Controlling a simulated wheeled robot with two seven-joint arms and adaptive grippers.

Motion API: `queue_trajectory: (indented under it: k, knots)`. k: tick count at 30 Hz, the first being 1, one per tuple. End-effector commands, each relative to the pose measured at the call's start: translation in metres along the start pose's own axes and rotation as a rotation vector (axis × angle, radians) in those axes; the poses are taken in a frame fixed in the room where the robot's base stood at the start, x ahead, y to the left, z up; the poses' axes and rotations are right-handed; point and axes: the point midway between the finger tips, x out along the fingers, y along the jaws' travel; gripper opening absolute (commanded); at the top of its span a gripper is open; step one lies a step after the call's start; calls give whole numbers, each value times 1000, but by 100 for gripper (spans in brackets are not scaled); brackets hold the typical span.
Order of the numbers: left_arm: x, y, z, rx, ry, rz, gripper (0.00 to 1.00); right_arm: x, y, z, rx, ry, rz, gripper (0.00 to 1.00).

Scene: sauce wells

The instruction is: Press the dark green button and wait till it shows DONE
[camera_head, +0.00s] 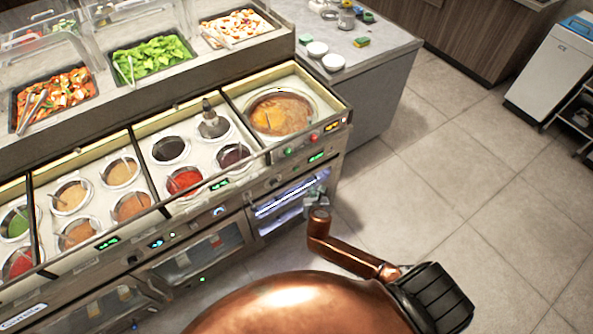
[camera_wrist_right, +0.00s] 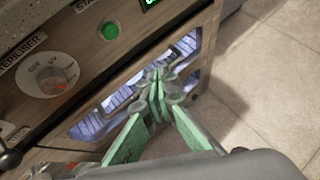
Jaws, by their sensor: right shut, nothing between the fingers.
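The green button (camera_wrist_right: 108,31) is on the wooden front panel in the right wrist view, below a partly cut-off "STA" label. Right of the label, part of a lit green display (camera_wrist_right: 152,3) shows; its text is not readable. My right gripper (camera_wrist_right: 157,92) is shut and empty, with its green-sided fingers together. Its tips are below and right of the button, in front of the lit window, apart from the button. In the head view my right gripper (camera_head: 318,197) is by the counter's right front. My left gripper is not in view.
The steriliser dial (camera_wrist_right: 48,80) is left of the button. The lit window (camera_head: 290,193) is in the counter front below. A soup well (camera_head: 281,113) and several sauce wells are in the counter top. Open tiled floor (camera_head: 470,190) lies to the right.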

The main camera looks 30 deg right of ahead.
Motion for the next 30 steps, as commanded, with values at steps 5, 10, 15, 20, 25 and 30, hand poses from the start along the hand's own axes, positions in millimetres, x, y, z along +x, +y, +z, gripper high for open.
queue_trajectory:
  k: [5, 10, 15, 20, 25, 30]
  knots:
    - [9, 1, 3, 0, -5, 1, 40, 11, 7, 5, 3, -1, 0, 0]
    - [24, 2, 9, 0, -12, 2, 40, 28, 19, 15, 3, 0, 2, 0]
    - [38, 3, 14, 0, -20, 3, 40, 44, 31, 26, 3, 0, 2, 0]
    - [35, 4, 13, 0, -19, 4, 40, 53, 39, 39, 1, 0, 1, 0]
    - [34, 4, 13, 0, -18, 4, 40, 59, 44, 43, 1, 0, 1, 0]
    - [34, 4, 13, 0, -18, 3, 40, 61, 44, 44, 1, 1, 0, 0]
